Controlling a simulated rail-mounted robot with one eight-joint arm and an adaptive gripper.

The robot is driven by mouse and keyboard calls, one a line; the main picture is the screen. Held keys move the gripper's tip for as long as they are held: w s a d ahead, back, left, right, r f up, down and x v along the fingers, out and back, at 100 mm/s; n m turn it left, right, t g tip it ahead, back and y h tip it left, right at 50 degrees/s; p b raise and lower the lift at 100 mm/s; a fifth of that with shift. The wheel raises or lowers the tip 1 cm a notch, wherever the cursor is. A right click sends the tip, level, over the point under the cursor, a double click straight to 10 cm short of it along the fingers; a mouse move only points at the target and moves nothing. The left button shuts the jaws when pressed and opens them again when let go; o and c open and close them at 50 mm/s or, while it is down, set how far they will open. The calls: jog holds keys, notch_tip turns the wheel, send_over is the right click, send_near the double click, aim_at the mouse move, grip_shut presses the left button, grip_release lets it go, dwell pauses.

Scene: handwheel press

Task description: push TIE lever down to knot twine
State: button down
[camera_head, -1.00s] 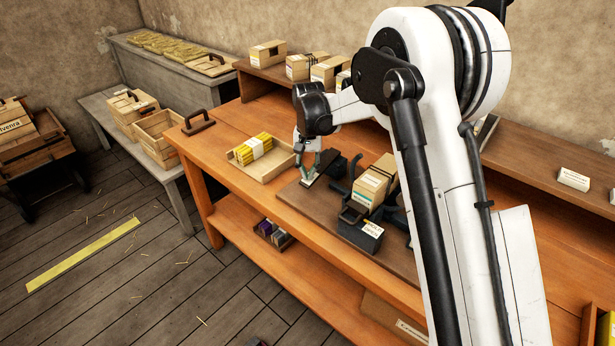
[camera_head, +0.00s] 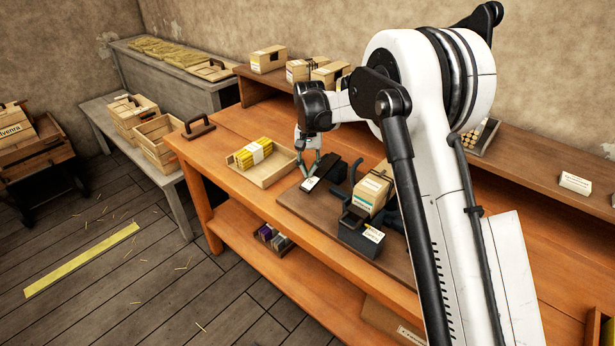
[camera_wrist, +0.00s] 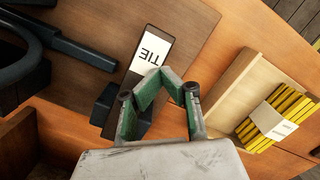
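The TIE lever (camera_wrist: 145,60) is a dark bar with a white "TIE" label, seen in the wrist view just past my fingertips. In the head view the lever (camera_head: 322,176) is at the left end of the dark press base (camera_head: 295,203). My gripper (camera_wrist: 164,72) has its green-sided fingers bent inward, with the tips together beside the label's lower right edge. Nothing shows between them. In the head view my gripper (camera_head: 309,172) is right at the lever's labelled end; I cannot tell whether it touches. A boxed bundle (camera_head: 371,192) sits in the press.
A wooden tray (camera_head: 278,175) with yellow bundled sticks (camera_head: 254,153) is left of the lever; it also shows in the wrist view (camera_wrist: 225,90). A dark labelled block (camera_head: 360,232) stands at the press front. Boxes line the back shelf (camera_head: 255,88). The bench front left is clear.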

notch_tip(320, 180, up, 12)
jog(key=w, duration=0.1)
dwell(0.5)
jog(key=shift+w, duration=0.1)
